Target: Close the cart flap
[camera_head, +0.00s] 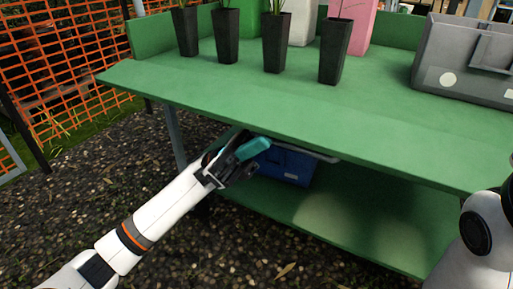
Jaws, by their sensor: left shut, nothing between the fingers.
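The green cart (240,95) has a flat top and a lower shelf (330,222). The front strip of the top runs out level toward me. I cannot tell for sure which part is the flap. My left gripper (256,147) is shut and empty, with its teal fingers just below the top's front edge, pointing in under it. I cannot tell whether they touch the underside. My right arm (485,230) shows at the right edge, but its gripper is out of view.
A blue crate (290,165) stands on the lower shelf beside my left gripper. Several dark pots (228,38) and a grey case (465,60) stand on the top. An orange mesh fence (60,60) is at the back left.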

